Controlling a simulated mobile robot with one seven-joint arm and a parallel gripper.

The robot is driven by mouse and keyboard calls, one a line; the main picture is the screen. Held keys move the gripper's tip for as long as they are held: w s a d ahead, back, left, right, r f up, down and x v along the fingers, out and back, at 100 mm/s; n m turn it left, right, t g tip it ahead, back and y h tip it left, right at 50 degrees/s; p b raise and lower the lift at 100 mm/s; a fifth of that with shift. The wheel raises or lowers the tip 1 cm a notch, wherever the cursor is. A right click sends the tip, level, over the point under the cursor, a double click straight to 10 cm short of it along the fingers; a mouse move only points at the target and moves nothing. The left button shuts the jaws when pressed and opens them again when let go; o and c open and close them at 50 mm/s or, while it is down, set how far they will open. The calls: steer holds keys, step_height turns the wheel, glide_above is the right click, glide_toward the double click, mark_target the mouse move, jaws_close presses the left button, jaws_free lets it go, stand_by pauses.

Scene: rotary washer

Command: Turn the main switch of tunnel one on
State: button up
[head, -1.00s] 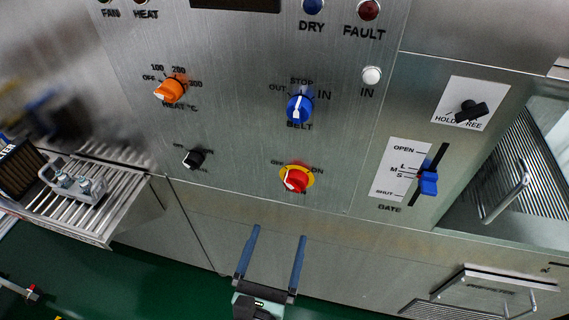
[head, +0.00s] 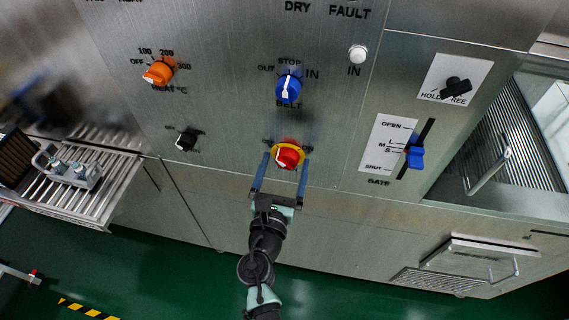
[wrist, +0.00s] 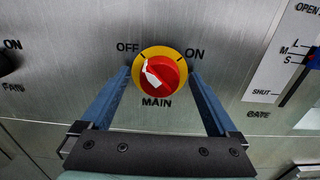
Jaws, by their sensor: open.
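The main switch (head: 287,157) is a red knob on a yellow disc, low on the steel panel. In the wrist view the main switch (wrist: 160,72) has OFF at its upper left, ON at its upper right and MAIN below. Its white pointer mark is on the left side of the knob, toward the OFF side. My gripper (head: 287,153) is open, with its two blue fingers on either side of the knob. In the wrist view my gripper (wrist: 160,75) also straddles the knob, with gaps visible at both sides. Contact with the panel cannot be told.
A blue belt knob (head: 288,88) is above the switch, an orange heat knob (head: 159,71) at upper left and a black fan knob (head: 186,139) at left. The blue gate slider (head: 415,156) and a black hold/free knob (head: 456,88) are at right. A wire rack (head: 95,200) juts out at left.

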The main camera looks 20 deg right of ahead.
steer(key=c, duration=1.4)
steer(key=shift+o, duration=0.2)
steer(key=shift+m, duration=0.3)
steer(key=m+b, duration=0.3)
steer(key=m, duration=0.1)
steer(key=shift+d+f+b, duration=0.1)
steer(key=shift+f+b, duration=0.1)
steer(key=shift+b, duration=0.1)
steer(key=m+b, duration=0.3)
steer(key=m, duration=0.2)
steer(key=shift+d+f, duration=0.1)
steer(key=m+b, duration=0.4)
steer(key=m, duration=0.1)
steer(key=shift+s+f, duration=0.1)
steer(key=shift+m+b, duration=0.95)
steer(key=shift+m, duration=0.65)
